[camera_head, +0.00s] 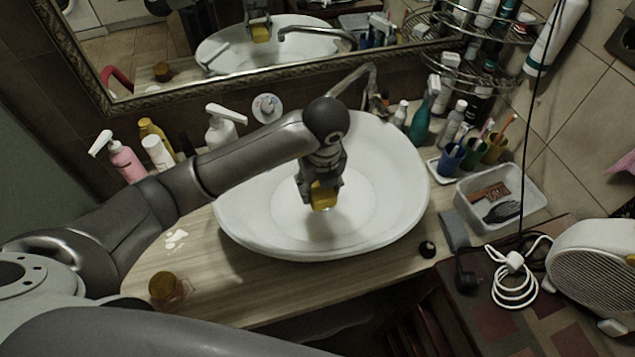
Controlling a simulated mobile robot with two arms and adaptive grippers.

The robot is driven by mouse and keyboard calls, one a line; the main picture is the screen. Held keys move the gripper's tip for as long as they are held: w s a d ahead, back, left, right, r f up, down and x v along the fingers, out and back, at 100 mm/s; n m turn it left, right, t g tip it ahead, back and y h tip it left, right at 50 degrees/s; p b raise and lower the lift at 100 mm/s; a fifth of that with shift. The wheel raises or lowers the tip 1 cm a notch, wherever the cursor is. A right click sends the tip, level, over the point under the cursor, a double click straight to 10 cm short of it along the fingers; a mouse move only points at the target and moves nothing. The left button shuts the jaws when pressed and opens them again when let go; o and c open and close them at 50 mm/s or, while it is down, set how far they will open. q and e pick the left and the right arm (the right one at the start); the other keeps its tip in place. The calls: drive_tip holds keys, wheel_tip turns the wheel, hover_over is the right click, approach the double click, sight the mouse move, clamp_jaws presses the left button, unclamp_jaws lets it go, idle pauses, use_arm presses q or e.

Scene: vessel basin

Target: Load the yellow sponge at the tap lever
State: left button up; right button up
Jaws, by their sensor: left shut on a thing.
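The yellow sponge (323,197) is held between the fingers of my left gripper (320,190), which is shut on it. It hangs over the inside of the white vessel basin (405,205), and a shadow lies on the basin floor below it. The metal tap (358,82) stands behind the basin, its spout reaching over the back rim. The tap lever is hard to make out at the tap's right. My left arm comes in from the left and crosses the basin's left rim. My right gripper does not show.
Pump bottles (225,127) and a pink bottle (126,160) stand left of the basin. Coloured cups (452,156), several bottles and a white tray (530,200) stand to the right. A brown-lidded jar (164,287) sits front left. A mirror (200,70) hangs behind.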

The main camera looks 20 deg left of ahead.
use_arm(q)
drive_tip(key=w+a+f+b, duration=0.1)
drive_tip(key=w+b, duration=0.3)
drive_tip(key=w, duration=0.2)
drive_tip(key=w+a+f+b, duration=0.1)
drive_tip(key=w+a+b, duration=0.1)
drive_tip(key=w, duration=0.5)
drive_tip(key=shift+w+f+b, duration=0.15)
drive_tip(key=shift+f+b, duration=0.2)
drive_tip(key=shift+b, duration=0.55)
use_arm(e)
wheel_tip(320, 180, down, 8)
use_arm(q)
drive_tip(key=shift+a, duration=0.1)
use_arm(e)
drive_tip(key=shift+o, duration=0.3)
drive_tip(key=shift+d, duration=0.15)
